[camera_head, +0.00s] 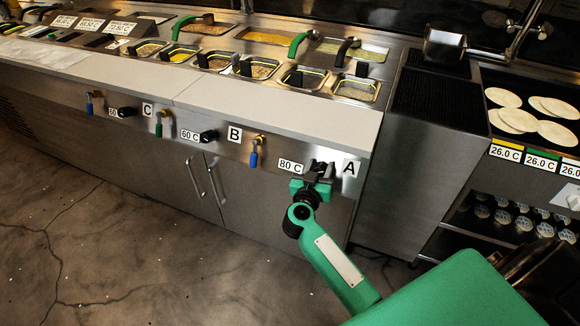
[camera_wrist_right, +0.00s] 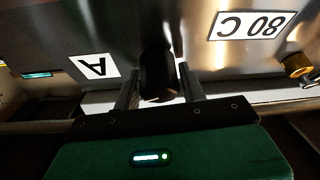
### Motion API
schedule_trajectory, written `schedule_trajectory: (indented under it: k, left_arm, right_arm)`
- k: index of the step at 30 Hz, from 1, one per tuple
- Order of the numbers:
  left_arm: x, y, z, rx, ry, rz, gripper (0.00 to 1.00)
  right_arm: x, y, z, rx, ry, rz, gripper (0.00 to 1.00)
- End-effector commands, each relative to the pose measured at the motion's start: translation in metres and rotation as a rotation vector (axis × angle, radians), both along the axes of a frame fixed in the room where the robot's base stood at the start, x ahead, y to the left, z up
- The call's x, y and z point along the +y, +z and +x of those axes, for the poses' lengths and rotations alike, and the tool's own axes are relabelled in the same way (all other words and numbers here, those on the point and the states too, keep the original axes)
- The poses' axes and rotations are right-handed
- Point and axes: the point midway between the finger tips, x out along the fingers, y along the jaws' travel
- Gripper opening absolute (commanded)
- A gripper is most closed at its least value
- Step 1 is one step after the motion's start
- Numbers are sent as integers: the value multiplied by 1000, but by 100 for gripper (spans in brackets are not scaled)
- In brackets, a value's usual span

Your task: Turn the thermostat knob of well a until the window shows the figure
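The dark thermostat knob of well A (camera_wrist_right: 158,75) sits on the steel front panel between the "80 C" window (camera_head: 290,165) and the "A" label (camera_head: 349,168). My right gripper (camera_head: 318,172) is at this knob, its fingers hiding most of it in the head view. In the right wrist view, which is upside down, the two fingers stand on either side of the knob, with what look like narrow gaps. The window also shows there (camera_wrist_right: 251,25), reading 80 C, as does the A label (camera_wrist_right: 94,67). My left gripper is not in view.
A blue-handled tap (camera_head: 255,152) is on the panel left of the 80 C window. Knobs B (camera_head: 208,136) and C (camera_head: 127,112) are farther left. A pale counter ledge (camera_head: 270,115) runs above. Cabinet handles (camera_head: 214,178) stick out below.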

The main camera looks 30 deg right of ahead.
Motion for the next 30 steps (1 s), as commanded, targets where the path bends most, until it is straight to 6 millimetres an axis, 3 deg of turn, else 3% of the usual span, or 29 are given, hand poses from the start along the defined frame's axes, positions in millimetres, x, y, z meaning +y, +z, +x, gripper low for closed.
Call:
schedule_trajectory:
  k: [6, 30]
  left_arm:
    - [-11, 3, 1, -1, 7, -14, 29]
    - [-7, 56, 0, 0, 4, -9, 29]
  right_arm:
    - [1, 2, -1, -1, 0, -1, 42]
    - [41, 27, -35, -1, 0, 0, 42]
